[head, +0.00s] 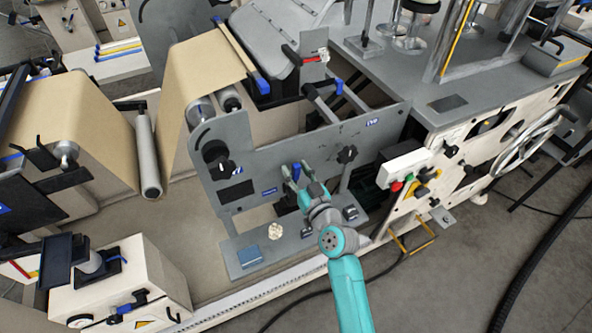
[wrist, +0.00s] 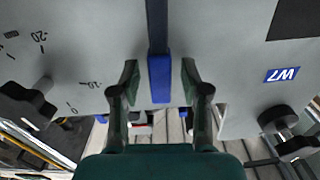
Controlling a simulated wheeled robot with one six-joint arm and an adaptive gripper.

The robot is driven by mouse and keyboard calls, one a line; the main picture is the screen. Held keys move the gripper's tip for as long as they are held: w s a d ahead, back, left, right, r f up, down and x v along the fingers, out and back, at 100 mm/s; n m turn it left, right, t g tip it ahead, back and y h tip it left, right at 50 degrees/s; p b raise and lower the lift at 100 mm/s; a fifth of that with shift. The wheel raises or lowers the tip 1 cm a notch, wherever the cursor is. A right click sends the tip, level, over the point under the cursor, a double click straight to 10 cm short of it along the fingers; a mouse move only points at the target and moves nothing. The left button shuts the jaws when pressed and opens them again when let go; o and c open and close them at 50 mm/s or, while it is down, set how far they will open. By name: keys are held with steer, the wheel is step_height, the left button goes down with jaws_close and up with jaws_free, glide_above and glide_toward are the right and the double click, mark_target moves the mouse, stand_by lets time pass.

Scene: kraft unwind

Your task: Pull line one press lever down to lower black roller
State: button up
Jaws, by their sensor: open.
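A dark lever with a blue end (wrist: 160,78) hangs down between the two fingers of my gripper (wrist: 159,80) in the wrist view. The fingers are apart, one on each side of the blue end, with gaps showing. In the head view my gripper (head: 297,187) is at the grey side plate (head: 265,150), and a blue piece (head: 296,170) shows at its fingertips. I cannot tell from the frames whether this is the line one press lever. Another blue-handled lever (head: 338,87) stands higher on the frame. I cannot clearly make out the black roller.
A brown kraft web (head: 205,75) runs over rollers at the left. A switch box (head: 404,165) and handwheel (head: 528,140) are further right. A grey ledge (head: 285,240) lies below.

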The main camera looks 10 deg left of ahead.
steer(key=shift+w+a, duration=0.1)
steer(key=shift+w, duration=0.05)
jaws_close()
stand_by(0.4)
